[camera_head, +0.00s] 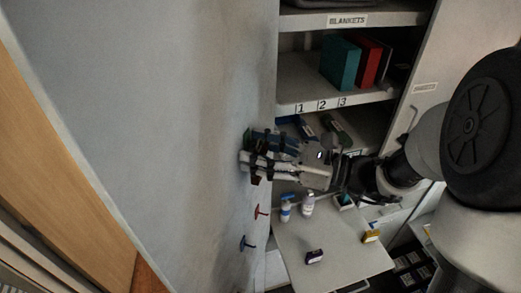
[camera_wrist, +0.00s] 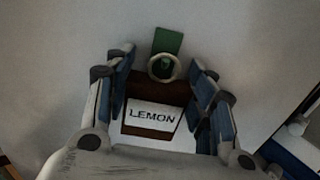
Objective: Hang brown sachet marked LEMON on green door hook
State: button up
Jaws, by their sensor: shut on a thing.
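The brown sachet with a white LEMON label (camera_wrist: 152,134) is between the fingers of my gripper (camera_wrist: 161,72) in the wrist view. My gripper is shut on it. A pale ring (camera_wrist: 176,77) stands at the sachet's top edge. The green door hook (camera_wrist: 168,40) is on the door just beyond the ring, and green shows through the ring's opening. I cannot tell whether the ring is around the hook or only in front of it. In the head view my gripper (camera_head: 247,155) is close to the door, and its fingers largely hide the sachet and green hook.
The grey door (camera_head: 190,130) has a red hook (camera_head: 261,211) and a blue hook (camera_head: 246,243) below my gripper. To the right, a shelf (camera_head: 300,90) holds teal, red and dark books. A lower board (camera_head: 330,245) bears small bottles and small boxes.

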jog(key=o, duration=1.1)
jog(key=shift+a, duration=0.1)
